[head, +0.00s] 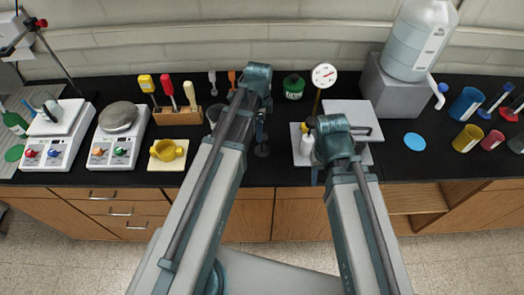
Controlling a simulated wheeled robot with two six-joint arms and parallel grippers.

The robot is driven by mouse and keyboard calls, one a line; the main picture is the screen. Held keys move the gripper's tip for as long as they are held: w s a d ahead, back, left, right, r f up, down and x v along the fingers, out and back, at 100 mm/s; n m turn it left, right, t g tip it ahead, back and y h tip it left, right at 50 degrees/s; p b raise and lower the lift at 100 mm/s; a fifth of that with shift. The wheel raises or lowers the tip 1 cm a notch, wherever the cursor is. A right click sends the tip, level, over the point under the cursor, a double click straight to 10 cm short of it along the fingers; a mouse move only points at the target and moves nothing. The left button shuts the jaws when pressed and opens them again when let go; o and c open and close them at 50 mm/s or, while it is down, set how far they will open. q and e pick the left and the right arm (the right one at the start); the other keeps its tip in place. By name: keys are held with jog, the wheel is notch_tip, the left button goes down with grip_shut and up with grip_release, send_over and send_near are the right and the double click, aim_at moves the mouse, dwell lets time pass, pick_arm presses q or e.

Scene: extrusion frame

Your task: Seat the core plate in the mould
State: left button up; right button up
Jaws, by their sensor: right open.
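My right gripper (316,168) is over the light grey plate (363,158) of a stand with a dial gauge (323,75). It is open, but my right wrist hides most of it and of the stand. My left gripper (262,140) hangs small and dark over the bench, left of that stand; its fingers are too small to read. A yellow ring-shaped piece (167,150) with a side knob sits on a pale board at the left. I cannot tell for sure which pieces are the core plate and the mould; my arms hide part of the middle of the bench.
Two white hotplate-like devices (118,137) stand at the left, beside a wooden tool rack (177,115). A large bottle (420,40) on a grey block (393,95) stands at the back right. A blue disc (415,141) and coloured beakers (467,103) lie further right. The front right bench is fairly clear.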

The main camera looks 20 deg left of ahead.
aim_at(262, 144)
pick_arm(q)
jog(key=f+b, duration=0.3)
jog(key=d+f+b, duration=0.1)
jog(key=f+b, duration=0.1)
jog(key=shift+f, duration=0.2)
jog(key=shift+r, duration=0.1)
grip_shut()
dwell(0.4)
